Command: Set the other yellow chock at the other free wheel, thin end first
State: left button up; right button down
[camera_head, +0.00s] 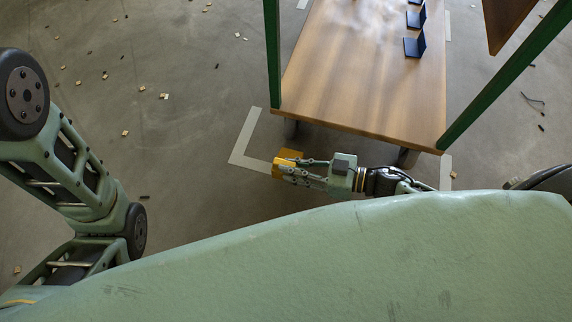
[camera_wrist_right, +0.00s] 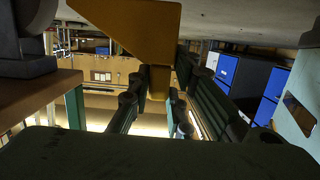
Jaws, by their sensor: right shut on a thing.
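My right gripper (camera_head: 290,172) is shut on a yellow chock (camera_head: 285,160), low over the floor at the near left corner of the wooden-decked frame (camera_head: 365,70). In the right wrist view the chock (camera_wrist_right: 140,35) sticks out past the fingers, its sloping edge showing. A dark wheel (camera_head: 291,128) shows just beyond the chock, under the deck's near left corner; a gap seems to lie between them. A wheel (camera_wrist_right: 36,14) also shows at the upper left of the wrist view. Another wheel (camera_head: 407,157) is partly hidden under the near right corner. My left gripper is out of view.
Green posts (camera_head: 272,55) rise at both sides of the deck. Dark blue brackets (camera_head: 414,46) stand on its right side. Pale tape corners (camera_head: 246,140) mark the floor. Small scraps (camera_head: 164,96) litter the open floor at left. Blue cabinets (camera_wrist_right: 245,78) show in the wrist view.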

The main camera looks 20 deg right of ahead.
aim_at(286, 156)
jog(key=w+f+b, duration=0.2)
jog(key=w, duration=0.1)
jog(key=w+f+b, duration=0.1)
jog(key=w, duration=0.1)
jog(key=shift+w+f, duration=0.15)
jog(key=shift+f, duration=0.15)
jog(key=shift+w+b, duration=0.45)
jog(key=shift+w, duration=0.05)
notch_tip(286, 156, down, 4)
jog(key=b, duration=0.4)
jog(key=shift+f, duration=0.1)
jog(key=c, duration=2.1)
grip_release()
jog(key=shift+f, duration=0.1)
jog(key=o, duration=0.5)
